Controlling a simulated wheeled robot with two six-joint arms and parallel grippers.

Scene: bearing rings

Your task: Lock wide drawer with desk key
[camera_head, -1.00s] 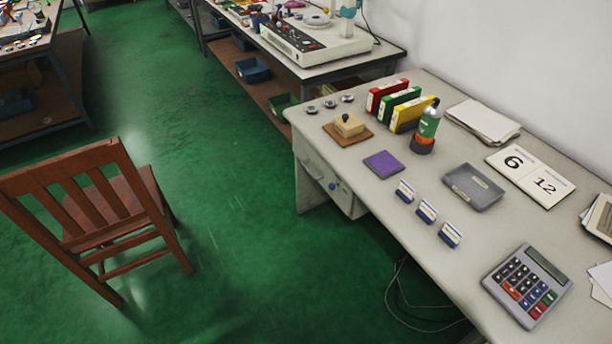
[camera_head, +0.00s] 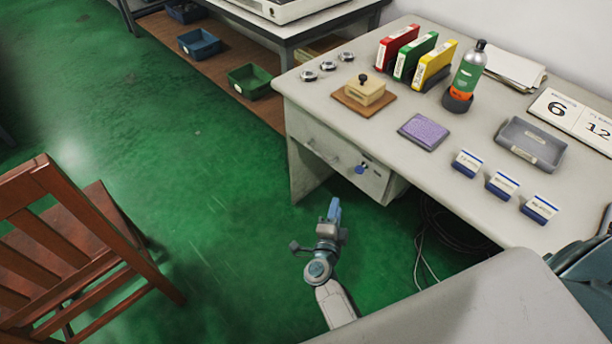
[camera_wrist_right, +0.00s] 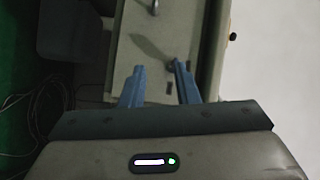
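The drawer front (camera_head: 335,150) is under the left end of the desk, and it looks closed. A pale handle (camera_head: 312,147) is on it. A small blue piece (camera_head: 360,169), which looks like the key's head, sits at the front's right part. My right gripper (camera_head: 334,209) is below and in front of the drawer, apart from it, blue fingers pointing up the picture. In the right wrist view its two fingers (camera_wrist_right: 158,85) are apart with nothing clearly held, facing a pale panel (camera_wrist_right: 137,50). A small dark, blurred piece there is unclear. My left gripper does not show.
The desk top (camera_head: 400,170) holds a stamp on a wooden block (camera_head: 364,94), a purple pad (camera_head: 424,131), binders (camera_head: 414,57), a bottle (camera_head: 467,75) and a grey tray (camera_head: 531,143). A wooden chair (camera_head: 80,240) stands left. Cables (camera_head: 425,250) hang under the desk. Green floor between chair and desk is free.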

